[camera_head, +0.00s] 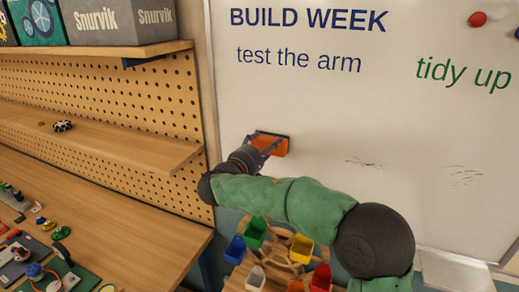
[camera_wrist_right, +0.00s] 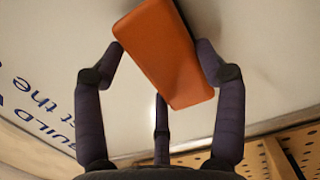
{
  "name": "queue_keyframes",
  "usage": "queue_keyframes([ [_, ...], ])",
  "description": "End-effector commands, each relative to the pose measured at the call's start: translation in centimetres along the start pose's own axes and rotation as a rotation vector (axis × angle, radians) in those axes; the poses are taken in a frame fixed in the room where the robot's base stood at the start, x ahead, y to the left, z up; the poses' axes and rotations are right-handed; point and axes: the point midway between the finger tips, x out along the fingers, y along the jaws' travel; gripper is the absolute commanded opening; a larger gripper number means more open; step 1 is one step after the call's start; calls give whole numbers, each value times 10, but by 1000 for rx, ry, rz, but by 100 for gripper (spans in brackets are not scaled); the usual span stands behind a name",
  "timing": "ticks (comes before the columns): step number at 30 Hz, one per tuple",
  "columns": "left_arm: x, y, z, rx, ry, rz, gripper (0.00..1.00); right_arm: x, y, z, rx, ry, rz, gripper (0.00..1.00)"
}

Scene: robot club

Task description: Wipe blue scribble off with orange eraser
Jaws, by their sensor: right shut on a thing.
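The orange eraser (camera_head: 273,145) is against or very close to the whiteboard (camera_head: 330,110), low on its left side. It has a dark edge facing the board. My right gripper (camera_head: 262,142) is shut on the eraser, and the arm reaches in from the lower right. In the right wrist view the eraser (camera_wrist_right: 165,55) sits tilted between the fingers (camera_wrist_right: 160,58). I see no clearly blue scribble; the eraser and gripper hide part of the board. Thin dark scribble marks (camera_head: 365,163) lie right of the eraser, with more marks (camera_head: 467,177) farther right. My left gripper is out of view.
Blue writing (camera_head: 300,58) and green writing (camera_head: 463,73) are above on the board. A red magnet (camera_head: 477,19) is at upper right. A pegboard shelf (camera_head: 100,140) and workbench (camera_head: 130,215) stand left. A wooden wheel with coloured bins (camera_head: 300,250) is below my arm.

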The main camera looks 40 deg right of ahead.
Motion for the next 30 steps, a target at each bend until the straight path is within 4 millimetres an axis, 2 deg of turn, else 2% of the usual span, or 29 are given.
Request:
queue_keyframes([
  [8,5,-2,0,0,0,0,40,1,0,7,0,0,0,45],
  [21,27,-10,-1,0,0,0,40,8,-2,38,1,-1,0,45],
  [30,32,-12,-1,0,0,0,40,10,0,48,1,-2,0,45],
])
